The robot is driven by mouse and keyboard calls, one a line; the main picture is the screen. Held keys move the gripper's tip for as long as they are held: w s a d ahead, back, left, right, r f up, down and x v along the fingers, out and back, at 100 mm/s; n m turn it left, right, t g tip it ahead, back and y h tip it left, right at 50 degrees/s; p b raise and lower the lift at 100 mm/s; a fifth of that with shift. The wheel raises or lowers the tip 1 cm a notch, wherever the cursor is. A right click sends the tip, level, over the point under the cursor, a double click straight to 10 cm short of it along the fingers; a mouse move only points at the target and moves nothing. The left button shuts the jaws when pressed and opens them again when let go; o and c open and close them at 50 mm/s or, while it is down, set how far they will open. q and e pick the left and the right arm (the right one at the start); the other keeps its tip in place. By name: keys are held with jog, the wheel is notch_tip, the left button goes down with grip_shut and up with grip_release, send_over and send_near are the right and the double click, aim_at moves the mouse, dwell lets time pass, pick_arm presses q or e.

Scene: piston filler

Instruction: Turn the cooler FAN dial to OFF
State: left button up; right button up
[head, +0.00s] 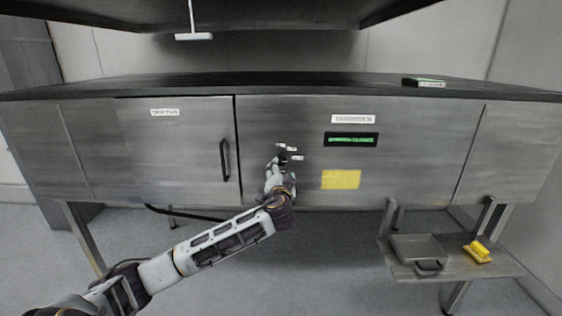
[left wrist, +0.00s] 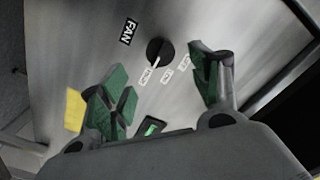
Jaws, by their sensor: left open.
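The FAN dial (left wrist: 160,52) is a round black knob on the metal front panel, under a black FAN label (left wrist: 128,31). Three small white position labels (left wrist: 167,75) sit around one side; their text is too blurred to read surely. The dial's white mark appears to point toward the label at the left end of this row. My left gripper (left wrist: 160,68) is open, with its green-padded fingers apart on either side of the dial in the picture. Contact cannot be told. In the head view my left gripper (head: 276,170) is at the panel and largely covers the dial. My right gripper is not in view.
A green-lit display (head: 351,139) and a yellow note (head: 341,179) are on the panel to the right. A door handle (head: 224,160) stands out to the left. A low shelf (head: 450,262) at the right holds a grey lidded box and a yellow object (head: 478,251).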

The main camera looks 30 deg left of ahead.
aim_at(281, 161)
pick_arm(q)
jog(key=shift+p+x, duration=0.8)
jog(key=shift+x, duration=3.8)
jog(key=c, duration=1)
jog(key=shift+c, duration=0.2)
jog(key=shift+d, duration=0.1)
